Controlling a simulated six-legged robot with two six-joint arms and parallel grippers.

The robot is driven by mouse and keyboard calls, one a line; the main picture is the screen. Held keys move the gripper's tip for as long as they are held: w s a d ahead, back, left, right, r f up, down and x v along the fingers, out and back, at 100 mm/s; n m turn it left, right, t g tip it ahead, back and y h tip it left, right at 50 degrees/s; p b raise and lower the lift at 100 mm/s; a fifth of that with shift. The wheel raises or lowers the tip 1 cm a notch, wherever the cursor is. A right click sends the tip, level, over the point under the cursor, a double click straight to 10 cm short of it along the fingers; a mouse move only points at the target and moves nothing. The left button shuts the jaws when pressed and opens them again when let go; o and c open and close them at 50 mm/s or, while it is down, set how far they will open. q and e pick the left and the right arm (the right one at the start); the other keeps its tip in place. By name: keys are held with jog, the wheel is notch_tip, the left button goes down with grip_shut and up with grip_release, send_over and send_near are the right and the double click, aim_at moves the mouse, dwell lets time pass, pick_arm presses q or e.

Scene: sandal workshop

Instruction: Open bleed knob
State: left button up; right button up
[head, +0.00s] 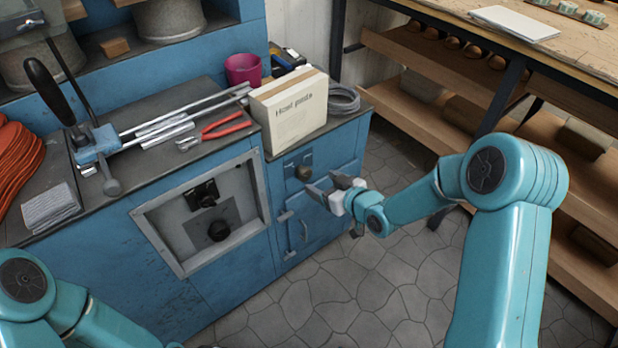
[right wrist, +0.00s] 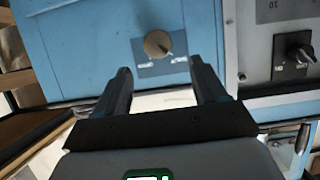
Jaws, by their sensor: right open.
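The bleed knob looks to be the round brass-brown knob (head: 304,172) on the blue cabinet front, below the cardboard box. In the right wrist view the knob (right wrist: 157,43) sits on a small blue plate with two labels too small to read; a pale mark runs across its face. My right gripper (head: 326,184) is open and empty beside the knob, in front of the cabinet. In the right wrist view its fingers (right wrist: 160,78) are apart, with the knob beyond the gap between them, apparently not touched. My left arm shows at lower left; its gripper is out of view.
A grey-framed recessed panel (head: 150,219) with black knobs is left of the bleed knob. A cabinet door handle (head: 304,231) lies below it. A cardboard box (head: 289,108) and red-handled pliers (head: 226,125) lie on the bench top. Wooden shelves (head: 412,75) stand right, across open stone floor.

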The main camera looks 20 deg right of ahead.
aim_at(307, 174)
jog(key=x, duration=0.7)
jog(key=shift+w+f+b, duration=0.2)
jog(key=shift+w+b, duration=0.1)
jog(key=shift+w, duration=0.05)
jog(key=c, duration=1)
